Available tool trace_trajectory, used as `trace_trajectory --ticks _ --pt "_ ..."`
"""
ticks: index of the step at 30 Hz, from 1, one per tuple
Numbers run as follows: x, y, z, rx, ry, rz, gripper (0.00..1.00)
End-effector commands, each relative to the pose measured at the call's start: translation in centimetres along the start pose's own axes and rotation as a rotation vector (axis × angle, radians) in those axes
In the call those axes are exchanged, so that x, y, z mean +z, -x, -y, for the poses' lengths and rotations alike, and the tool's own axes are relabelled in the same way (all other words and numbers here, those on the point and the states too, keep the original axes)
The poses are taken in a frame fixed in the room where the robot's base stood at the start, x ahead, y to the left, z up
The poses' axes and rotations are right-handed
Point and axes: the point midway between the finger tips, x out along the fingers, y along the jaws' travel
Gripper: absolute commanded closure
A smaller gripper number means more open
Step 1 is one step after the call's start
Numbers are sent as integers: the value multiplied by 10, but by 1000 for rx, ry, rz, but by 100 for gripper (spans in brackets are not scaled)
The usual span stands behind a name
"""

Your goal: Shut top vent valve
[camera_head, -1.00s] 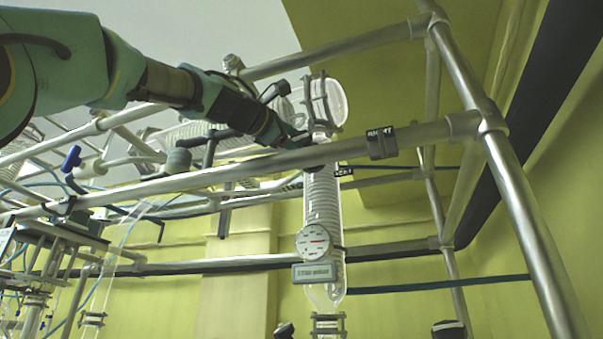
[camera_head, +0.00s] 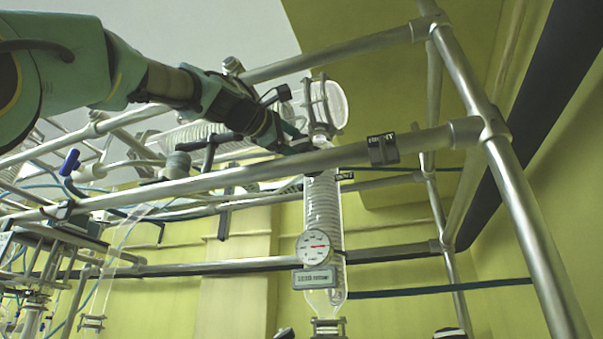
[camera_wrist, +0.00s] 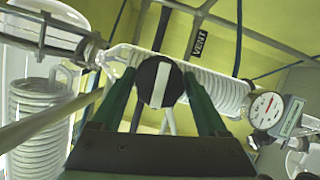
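The vent valve's round black knob (camera_wrist: 149,80) with a white bar across its face shows in the wrist view. The bar stands nearly upright in that picture. A black "VENT" label (camera_wrist: 200,43) hangs just above and to the right of it. My gripper (camera_wrist: 158,76) is open, with one green finger on each side of the knob. I cannot tell whether the fingers touch it. In the head view my gripper (camera_head: 298,142) is at the top of the glass coil condenser (camera_head: 322,205), just behind the metal rail. The knob is hidden there.
The metal rail (camera_head: 250,172) crosses in front of my gripper, with a black tag (camera_head: 382,149) on it. A round gauge (camera_head: 314,247) sits on the condenser. A glass flange (camera_head: 325,105) stands close right of my gripper. Open room lies toward the yellow wall at right.

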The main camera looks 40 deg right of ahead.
Motion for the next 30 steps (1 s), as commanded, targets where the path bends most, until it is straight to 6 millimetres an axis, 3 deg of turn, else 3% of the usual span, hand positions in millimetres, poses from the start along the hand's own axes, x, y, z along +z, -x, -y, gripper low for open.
trace_trajectory --ticks 4,14,30 --pt "0 0 0 1 1 0 8" --pt "0 7 1 2 1 -1 8" --pt "0 98 2 3 1 -1 8"
